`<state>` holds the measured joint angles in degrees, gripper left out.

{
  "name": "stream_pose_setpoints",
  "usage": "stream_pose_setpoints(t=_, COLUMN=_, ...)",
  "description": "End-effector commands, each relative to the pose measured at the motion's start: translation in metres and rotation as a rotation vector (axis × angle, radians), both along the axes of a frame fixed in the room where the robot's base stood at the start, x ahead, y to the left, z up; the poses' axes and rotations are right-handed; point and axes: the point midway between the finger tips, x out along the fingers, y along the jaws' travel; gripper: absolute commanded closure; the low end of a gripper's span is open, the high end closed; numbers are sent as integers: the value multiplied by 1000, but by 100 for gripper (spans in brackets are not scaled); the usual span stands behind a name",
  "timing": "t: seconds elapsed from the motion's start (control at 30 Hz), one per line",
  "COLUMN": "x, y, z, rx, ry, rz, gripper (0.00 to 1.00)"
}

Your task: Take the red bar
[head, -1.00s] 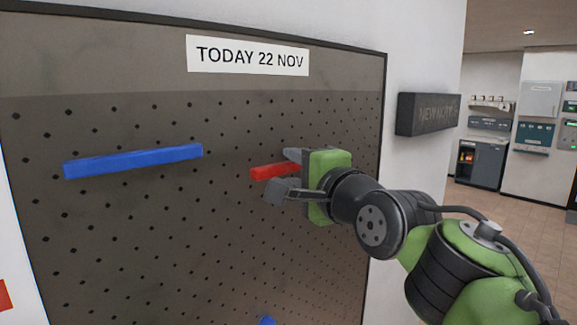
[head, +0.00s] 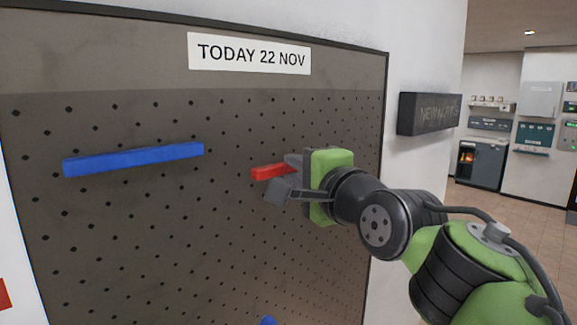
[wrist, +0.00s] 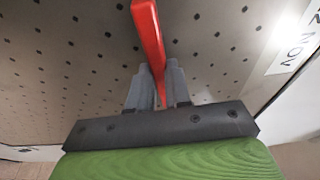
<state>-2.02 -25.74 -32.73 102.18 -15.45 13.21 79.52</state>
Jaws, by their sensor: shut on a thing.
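The red bar (head: 270,172) is at the pegboard (head: 110,230), right of the blue bar. My gripper (head: 283,176) is shut on the red bar from the right, and its fingers hide the bar's right part in the head view. In the wrist view the red bar (wrist: 150,40) runs away from between the two grey fingers (wrist: 158,88), which press on it from both sides. I cannot tell whether the bar still touches the board.
A blue bar (head: 135,159) is on the board at the left. A small blue piece (head: 268,321) shows at the bottom edge. A sign reading TODAY 22 NOV (head: 250,54) is above. A dark box (head: 428,114) is on the wall at right.

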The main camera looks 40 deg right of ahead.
Motion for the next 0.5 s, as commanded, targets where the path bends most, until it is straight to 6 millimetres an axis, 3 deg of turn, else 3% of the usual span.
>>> stream_pose_setpoints(t=0.5, x=-19, y=3, z=0, rx=-1, ry=-3, rz=-2, gripper=100)
